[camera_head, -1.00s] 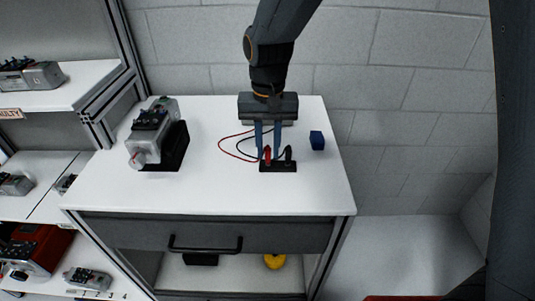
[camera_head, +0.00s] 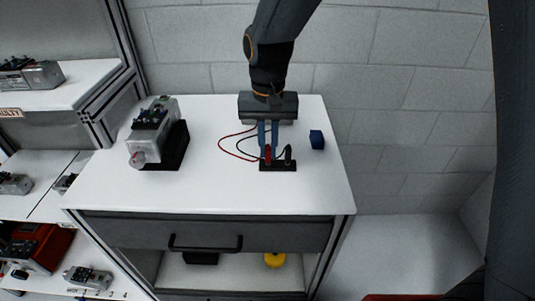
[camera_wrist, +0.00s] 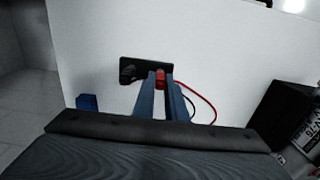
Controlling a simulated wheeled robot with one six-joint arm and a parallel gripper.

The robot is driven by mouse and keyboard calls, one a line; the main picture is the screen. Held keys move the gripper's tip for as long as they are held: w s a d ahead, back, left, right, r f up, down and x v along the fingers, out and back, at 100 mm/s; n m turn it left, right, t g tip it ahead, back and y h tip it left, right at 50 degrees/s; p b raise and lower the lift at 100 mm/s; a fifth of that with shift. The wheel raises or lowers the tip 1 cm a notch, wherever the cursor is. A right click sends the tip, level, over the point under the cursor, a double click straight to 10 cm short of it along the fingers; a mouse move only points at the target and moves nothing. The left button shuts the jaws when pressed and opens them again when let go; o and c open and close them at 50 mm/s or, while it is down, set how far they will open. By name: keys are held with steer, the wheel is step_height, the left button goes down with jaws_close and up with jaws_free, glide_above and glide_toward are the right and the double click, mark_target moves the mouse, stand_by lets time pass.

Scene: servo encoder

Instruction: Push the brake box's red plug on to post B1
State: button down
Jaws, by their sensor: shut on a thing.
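The red plug (camera_head: 267,152) stands upright in a small black holder (camera_head: 278,167) on the white table, with a red lead running from it. My gripper (camera_head: 268,150) points down with its blue fingers shut on the red plug. In the wrist view the red plug (camera_wrist: 160,77) shows between the fingertips (camera_wrist: 160,80), over the black holder (camera_wrist: 132,64). A black plug (camera_head: 288,155) stands beside it in the holder. The grey motor (camera_head: 153,132) with dark terminals on top lies at the table's left on a black stand (camera_head: 176,147). Post B1 cannot be made out.
A small blue block (camera_head: 317,140) sits right of my gripper. Red and black leads loop on the table left of the holder. Shelves with other motors (camera_head: 40,75) stand at the left. The table's front (camera_head: 220,200) is clear.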

steer(key=shift+r, duration=0.15)
steer(key=shift+r+p, duration=2.15)
steer(key=shift+r, duration=0.2)
